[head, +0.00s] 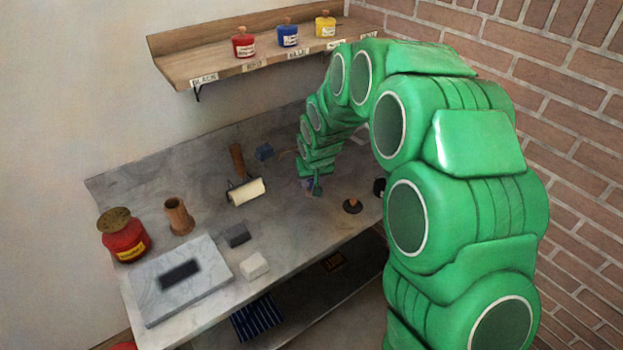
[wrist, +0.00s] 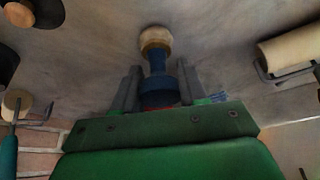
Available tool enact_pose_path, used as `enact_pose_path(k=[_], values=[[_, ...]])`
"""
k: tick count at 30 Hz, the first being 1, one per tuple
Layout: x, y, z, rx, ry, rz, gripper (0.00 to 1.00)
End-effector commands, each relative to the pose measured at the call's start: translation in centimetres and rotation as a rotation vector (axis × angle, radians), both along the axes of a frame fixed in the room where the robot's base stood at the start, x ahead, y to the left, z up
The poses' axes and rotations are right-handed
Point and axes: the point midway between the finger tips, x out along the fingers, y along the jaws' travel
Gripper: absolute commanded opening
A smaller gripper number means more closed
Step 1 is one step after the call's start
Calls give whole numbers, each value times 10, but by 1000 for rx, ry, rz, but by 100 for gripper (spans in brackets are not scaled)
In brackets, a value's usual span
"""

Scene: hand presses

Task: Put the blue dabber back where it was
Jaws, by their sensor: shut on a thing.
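In the wrist view, the blue dabber (wrist: 158,85), with a blue shaft and a round cream end, is between the fingers of my gripper (wrist: 159,92). The fingers are shut on its blue body, and the cream end points away from my palm. In the head view, my gripper (head: 313,188) is low over the grey worktop (head: 290,225), right of the cream roller. The dabber is mostly hidden there by my gripper and arm. I cannot tell whether it touches the worktop.
The cream roller (head: 246,191) lies left of my gripper; a dark round-based tool (head: 352,206) stands right. A wooden cup (head: 179,216), red jar (head: 123,235) and slab (head: 205,255) are left. The wall shelf (head: 215,65) holds coloured jars.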

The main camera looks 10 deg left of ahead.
Motion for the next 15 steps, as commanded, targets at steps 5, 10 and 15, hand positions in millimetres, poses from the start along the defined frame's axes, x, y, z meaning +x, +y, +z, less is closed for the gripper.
enact_pose_path(k=[5,10,15], values=[[0,0,-2,0,0,0,45],[0,0,-2,0,0,0,67],[0,0,-2,0,0,0,67]])
